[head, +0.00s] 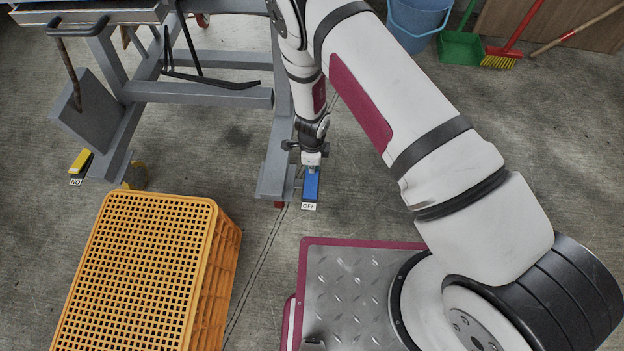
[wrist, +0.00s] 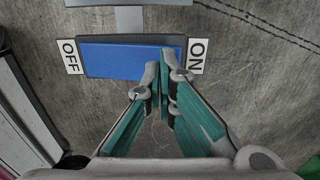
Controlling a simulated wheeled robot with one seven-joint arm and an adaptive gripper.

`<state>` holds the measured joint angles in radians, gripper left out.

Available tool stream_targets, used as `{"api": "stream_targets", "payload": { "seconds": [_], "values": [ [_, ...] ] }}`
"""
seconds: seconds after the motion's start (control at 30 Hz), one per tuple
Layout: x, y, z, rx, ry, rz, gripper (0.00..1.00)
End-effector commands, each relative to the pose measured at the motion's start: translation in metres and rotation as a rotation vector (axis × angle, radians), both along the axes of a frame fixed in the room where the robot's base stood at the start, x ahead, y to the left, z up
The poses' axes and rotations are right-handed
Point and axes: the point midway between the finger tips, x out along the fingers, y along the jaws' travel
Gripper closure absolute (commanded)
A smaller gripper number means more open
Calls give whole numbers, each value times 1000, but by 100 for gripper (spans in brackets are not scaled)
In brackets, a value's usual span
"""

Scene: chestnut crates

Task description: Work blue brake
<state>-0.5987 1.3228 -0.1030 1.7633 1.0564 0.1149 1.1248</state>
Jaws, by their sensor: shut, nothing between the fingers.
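The blue brake (head: 311,187) is a flat blue pedal low by the foot of the grey cart frame. In the head view its OFF label (head: 309,206) shows at its near end. The wrist view shows the whole blue pedal (wrist: 118,60) between an OFF label (wrist: 70,57) at its left and an ON label (wrist: 196,56) at its right. My gripper (wrist: 163,78) is shut and empty, with its fingertips over the pedal's ON end. In the head view my gripper (head: 312,164) hides the pedal's far end. I cannot tell whether the fingertips touch it, or which way it tilts.
The grey cart frame (head: 200,95) stands left of my arm. A yellow pedal (head: 80,161) with a label is at its other foot. An orange crate (head: 212,225) stands at the front left. A blue bucket (head: 420,15), green dustpan (head: 460,45) and red-yellow broom (head: 505,55) are at the back right.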

Motion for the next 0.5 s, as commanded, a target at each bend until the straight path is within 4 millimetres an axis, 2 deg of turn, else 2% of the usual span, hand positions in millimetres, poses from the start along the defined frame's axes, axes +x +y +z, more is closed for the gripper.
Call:
{"api": "stream_targets", "payload": {
  "seconds": [0.5],
  "values": [
    [0, 0, -7, 0, 0, 0, 100]
  ]
}}
